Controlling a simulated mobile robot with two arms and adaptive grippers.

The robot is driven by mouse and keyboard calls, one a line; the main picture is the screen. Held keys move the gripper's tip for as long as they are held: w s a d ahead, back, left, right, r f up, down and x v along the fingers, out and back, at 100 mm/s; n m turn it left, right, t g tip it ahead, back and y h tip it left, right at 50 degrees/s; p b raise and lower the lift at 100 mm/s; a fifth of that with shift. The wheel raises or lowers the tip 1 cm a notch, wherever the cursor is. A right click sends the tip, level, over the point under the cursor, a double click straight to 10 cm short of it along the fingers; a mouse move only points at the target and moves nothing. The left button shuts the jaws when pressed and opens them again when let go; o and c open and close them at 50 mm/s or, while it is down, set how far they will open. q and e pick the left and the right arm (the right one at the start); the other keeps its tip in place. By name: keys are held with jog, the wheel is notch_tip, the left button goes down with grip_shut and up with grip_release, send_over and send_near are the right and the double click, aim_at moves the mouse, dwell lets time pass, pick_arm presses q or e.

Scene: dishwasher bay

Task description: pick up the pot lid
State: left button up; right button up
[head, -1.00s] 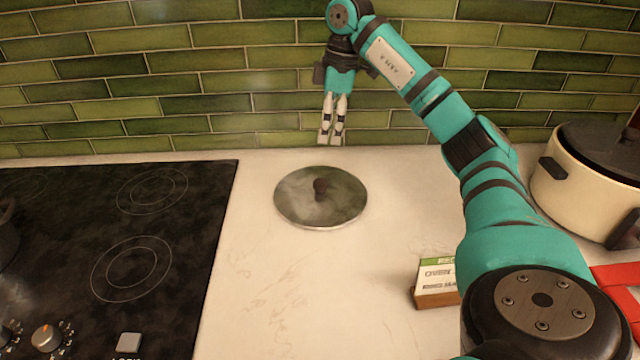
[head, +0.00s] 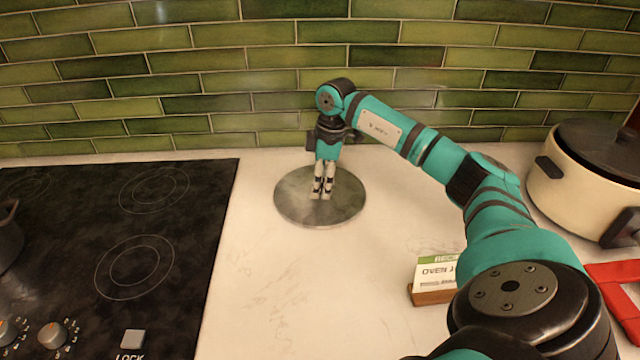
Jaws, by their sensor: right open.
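The pot lid (head: 292,205) is a round, grey metal disc lying flat on the pale countertop, right of the cooktop. Its dark knob, at the middle of the lid, is now hidden behind my right gripper. My right gripper (head: 321,194) points down over the middle of the lid, with its two pale fingertips at the knob's place. It is open, though the gap between the fingers looks narrow. I cannot tell whether the fingers are around the knob or touching it. My left gripper is not in view.
A black cooktop (head: 180,235) with knobs fills the left. A cream pot (head: 570,200) with a dark lid stands at the right. A small card in a wooden holder (head: 432,297) and a red item (head: 612,285) are near my right arm. A green tile wall (head: 220,70) stands behind.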

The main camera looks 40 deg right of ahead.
jog(key=shift+f, duration=0.35)
grip_shut()
jog(key=shift+r, duration=0.1)
jog(key=shift+r, duration=0.1)
